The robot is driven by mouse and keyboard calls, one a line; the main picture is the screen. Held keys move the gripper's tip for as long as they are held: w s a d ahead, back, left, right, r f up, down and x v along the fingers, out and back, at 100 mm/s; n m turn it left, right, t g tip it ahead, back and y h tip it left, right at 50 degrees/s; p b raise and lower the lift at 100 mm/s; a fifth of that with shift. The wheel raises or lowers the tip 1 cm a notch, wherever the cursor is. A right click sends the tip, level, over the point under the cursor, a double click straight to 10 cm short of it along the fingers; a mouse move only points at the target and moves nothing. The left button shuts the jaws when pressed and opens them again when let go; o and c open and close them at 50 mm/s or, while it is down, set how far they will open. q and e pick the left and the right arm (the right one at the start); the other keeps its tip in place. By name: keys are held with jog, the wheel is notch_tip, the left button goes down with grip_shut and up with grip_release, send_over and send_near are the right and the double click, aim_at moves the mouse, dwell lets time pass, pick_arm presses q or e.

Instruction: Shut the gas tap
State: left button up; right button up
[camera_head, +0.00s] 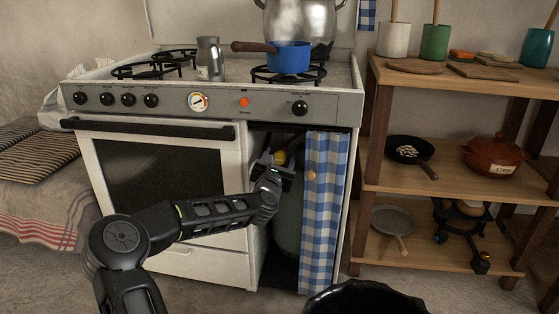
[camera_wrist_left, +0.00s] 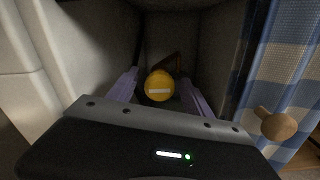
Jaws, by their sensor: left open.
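The gas tap, a round yellow knob with a pale bar across it (camera_wrist_left: 159,86), sits inside the dark cabinet beside the oven. It also shows in the head view (camera_head: 280,157), just above the green gas bottle (camera_head: 288,222). My left gripper (camera_head: 275,160) reaches into the cabinet opening. In the left wrist view its two fingers (camera_wrist_left: 160,92) stand apart, one on each side of the knob. I cannot tell whether they touch it. The pale bar looks level in the wrist view. My right gripper is in neither view.
A blue checked curtain (camera_head: 323,210) with a wooden knob (camera_wrist_left: 278,126) hangs close on the right of the opening. The white oven (camera_head: 172,225) bounds the left. A black bin (camera_head: 365,298) stands in front. A blue pan (camera_head: 288,58) stands on the hob.

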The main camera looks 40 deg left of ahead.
pick_arm(q)
jog(key=shift+c, duration=0.3)
grip_shut()
jog(key=shift+m, duration=0.4)
jog(key=m, duration=0.3)
jog(key=shift+d+p, duration=0.1)
jog(key=shift+p, duration=0.2)
jog(key=m, duration=0.6)
jog(key=m+b, duration=0.1)
jog(key=m, duration=0.2)
jog(key=shift+d+f, duration=0.1)
jog(key=shift+f, duration=0.1)
jog(key=m, duration=0.5)
jog(key=shift+f, duration=0.1)
